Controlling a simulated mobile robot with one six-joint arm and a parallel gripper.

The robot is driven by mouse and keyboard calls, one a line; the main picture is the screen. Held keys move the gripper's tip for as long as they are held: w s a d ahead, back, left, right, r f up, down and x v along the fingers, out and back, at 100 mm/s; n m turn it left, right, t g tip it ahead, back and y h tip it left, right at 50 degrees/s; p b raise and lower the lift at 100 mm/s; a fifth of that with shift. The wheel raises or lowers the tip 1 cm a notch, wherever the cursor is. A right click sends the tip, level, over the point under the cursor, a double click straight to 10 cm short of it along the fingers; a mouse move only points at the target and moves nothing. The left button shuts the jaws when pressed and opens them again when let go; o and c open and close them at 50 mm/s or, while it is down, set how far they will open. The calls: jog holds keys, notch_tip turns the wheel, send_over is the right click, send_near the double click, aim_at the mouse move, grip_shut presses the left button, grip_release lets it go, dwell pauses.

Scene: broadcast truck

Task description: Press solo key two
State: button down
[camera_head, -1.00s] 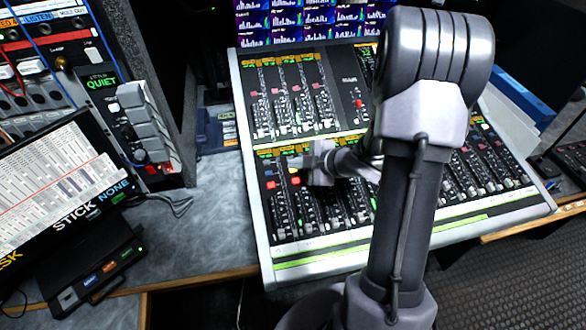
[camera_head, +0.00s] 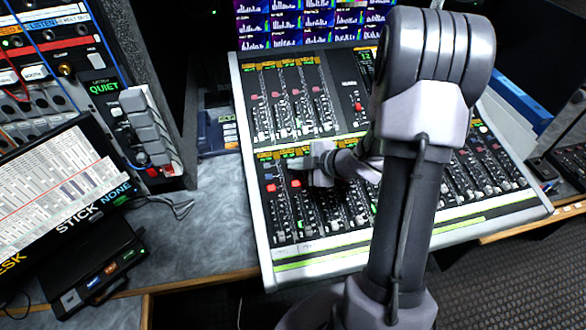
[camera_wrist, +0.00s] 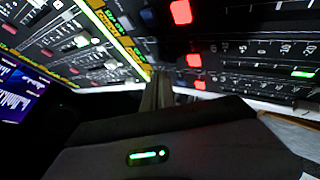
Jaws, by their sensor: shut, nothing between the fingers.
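The mixing desk (camera_head: 398,227) fills the middle of the head view. Its lower bank has a row of strips with small coloured keys. A red key (camera_head: 296,184) shows just below my gripper (camera_head: 303,163), and another red key (camera_head: 270,187) lies to its left. The key labels are too small to read, so I cannot tell which is solo key two. The wrist view shows several red keys, one of them a square red key (camera_wrist: 181,11), beyond my dark fingers (camera_wrist: 157,88). My gripper is shut and empty, close over the upper lower-bank strips; contact is unclear.
Monitors (camera_head: 300,22) stand behind the desk. At the left are a patch rack (camera_head: 50,60), a grey lever unit (camera_head: 147,125) and a tilted script screen (camera_head: 55,190). My arm hides the desk's middle. Bare grey tabletop (camera_head: 205,230) lies left of the desk.

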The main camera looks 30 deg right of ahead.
aim_at(297, 180)
jog(key=shift+f, duration=0.1)
notch_tip(297, 180, up, 6)
jog(key=p, duration=0.5)
jog(key=shift+s, duration=0.4)
jog(key=shift+a, duration=0.1)
